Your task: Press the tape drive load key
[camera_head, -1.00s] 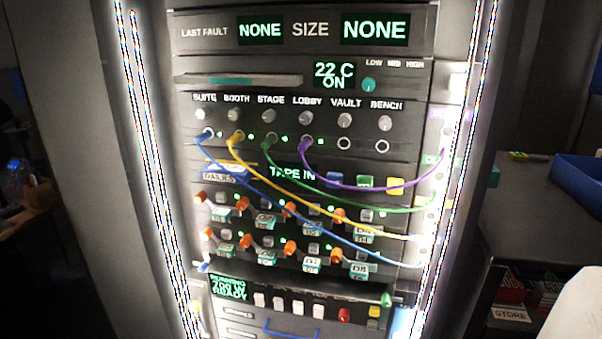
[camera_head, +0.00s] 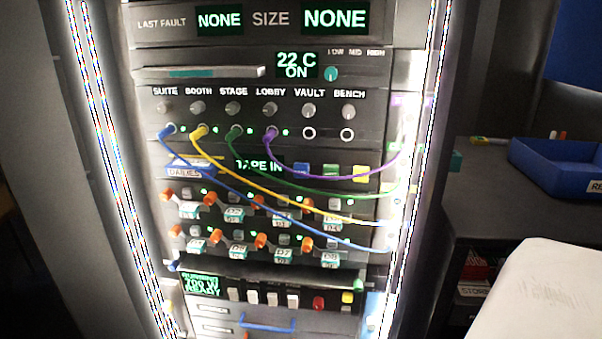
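The tape drive is a row in the lit rack, with a green display (camera_head: 259,165) reading "TAPE IN". A blue tape (camera_head: 184,172) labelled "DAILIES" sits at its left end. To the right of the display are a blue key (camera_head: 301,168), a green key (camera_head: 331,170) and a yellow key (camera_head: 360,173). Any lettering on the keys is too small to read, so I cannot tell which is the load key. A purple cable (camera_head: 330,175) hangs across the front of the key area. My gripper is not in view.
Yellow, blue and green cables also droop across the rack front to its right post. Below are rows of orange-handled drives (camera_head: 261,241) and a lower panel with white switches (camera_head: 252,296). A dark counter (camera_head: 480,185) at right holds a blue tray (camera_head: 560,178).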

